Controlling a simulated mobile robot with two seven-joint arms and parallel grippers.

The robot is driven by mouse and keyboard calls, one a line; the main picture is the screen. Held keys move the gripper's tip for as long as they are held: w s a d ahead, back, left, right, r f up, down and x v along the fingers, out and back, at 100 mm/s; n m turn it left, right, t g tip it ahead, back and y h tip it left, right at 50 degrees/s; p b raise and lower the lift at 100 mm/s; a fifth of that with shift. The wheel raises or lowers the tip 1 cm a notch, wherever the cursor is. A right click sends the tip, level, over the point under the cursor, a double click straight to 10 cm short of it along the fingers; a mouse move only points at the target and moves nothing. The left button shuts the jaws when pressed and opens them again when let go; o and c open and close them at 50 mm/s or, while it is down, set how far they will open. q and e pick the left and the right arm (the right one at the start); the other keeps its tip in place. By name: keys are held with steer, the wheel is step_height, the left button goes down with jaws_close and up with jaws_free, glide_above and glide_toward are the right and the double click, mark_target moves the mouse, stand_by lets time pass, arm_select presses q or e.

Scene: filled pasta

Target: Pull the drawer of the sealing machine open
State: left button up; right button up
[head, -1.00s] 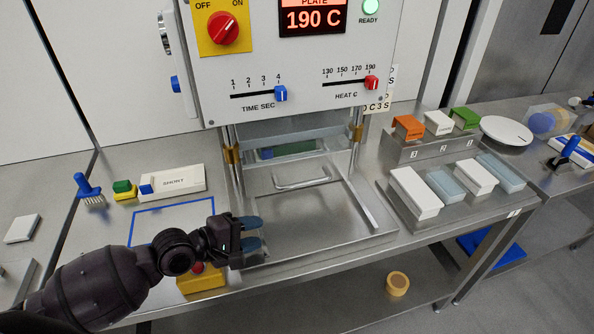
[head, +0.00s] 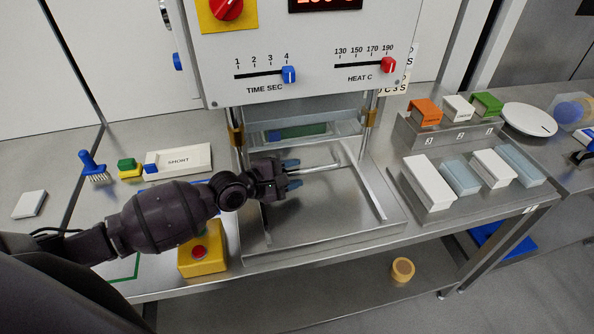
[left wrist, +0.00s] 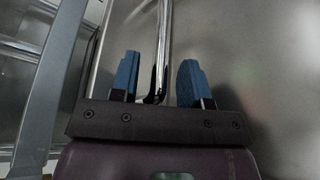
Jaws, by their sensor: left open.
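The sealing machine (head: 305,95) stands at the back of the bench, with its drawer under the hanging panel between two posts. The drawer's metal bar handle (head: 322,168) faces the front, above a flat steel base with side rails. My left gripper (head: 293,174) is open, with its blue fingertips at the left end of the handle. In the left wrist view the bar handle (left wrist: 163,45) shows between the two spread fingers (left wrist: 157,78), and neither finger visibly presses on it. The left end of the handle is partly hidden by the gripper. My right gripper is not in view.
A yellow box with a red button (head: 202,250) sits below my left forearm. Right of the machine, a stepped steel rack (head: 445,143) holds several coloured and white boxes. The steel base before the drawer is clear.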

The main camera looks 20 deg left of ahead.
arm_select(q)
steer(key=shift+w+d+f, duration=0.15)
steer(key=shift+w+d, duration=0.25)
steer(key=shift+w, duration=0.2)
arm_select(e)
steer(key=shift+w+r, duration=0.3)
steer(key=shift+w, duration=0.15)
arm_select(q)
steer(key=c, duration=0.7)
steer(key=shift+f, duration=0.15)
jaws_close()
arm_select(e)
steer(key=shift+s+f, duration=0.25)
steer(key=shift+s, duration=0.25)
arm_select(q)
steer(key=shift+d, duration=0.1)
steer(key=shift+s+f, duration=0.1)
steer(key=shift+s, duration=0.1)
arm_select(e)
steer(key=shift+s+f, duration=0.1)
